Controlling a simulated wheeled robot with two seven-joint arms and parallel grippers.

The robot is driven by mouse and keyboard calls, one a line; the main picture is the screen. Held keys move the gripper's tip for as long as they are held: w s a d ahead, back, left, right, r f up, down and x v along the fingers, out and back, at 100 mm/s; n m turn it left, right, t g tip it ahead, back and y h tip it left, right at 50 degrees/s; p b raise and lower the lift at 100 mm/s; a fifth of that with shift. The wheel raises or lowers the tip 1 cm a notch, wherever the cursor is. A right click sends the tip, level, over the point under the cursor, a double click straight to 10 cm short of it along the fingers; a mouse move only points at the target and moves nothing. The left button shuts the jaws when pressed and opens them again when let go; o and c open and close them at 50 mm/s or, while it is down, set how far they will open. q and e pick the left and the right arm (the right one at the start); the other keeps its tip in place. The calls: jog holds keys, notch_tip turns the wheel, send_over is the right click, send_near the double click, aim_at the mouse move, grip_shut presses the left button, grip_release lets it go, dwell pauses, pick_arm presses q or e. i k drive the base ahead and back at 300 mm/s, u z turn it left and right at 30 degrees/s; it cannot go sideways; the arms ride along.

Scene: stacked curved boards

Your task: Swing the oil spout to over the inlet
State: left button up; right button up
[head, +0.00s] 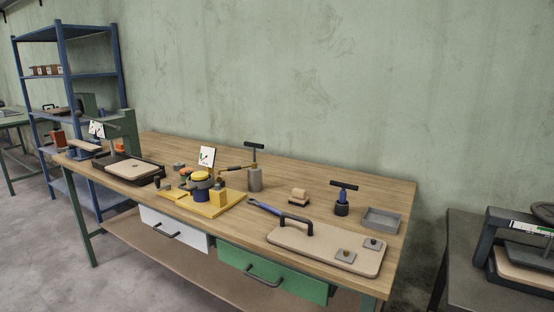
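A grey oil pump (255,181) with a dark T-handle stands upright near the middle of the wooden workbench. A thin brass-coloured spout (236,168) sticks out from it to the left, towards a blue and yellow device (201,187) on a yellow board (229,207). The inlet cannot be made out at this size, so I cannot tell whether the spout tip is over it. Neither of my grippers is in view.
A black tray with a beige board (130,170), a wooden block (299,196), a blue T-handled tool (342,202), a grey tray (381,220) and a beige board with a black handle (325,250) share the bench (312,178).

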aim_at(237, 167)
jog(key=z, duration=0.25)
jog(key=i, duration=0.9)
jog(key=u, duration=0.3)
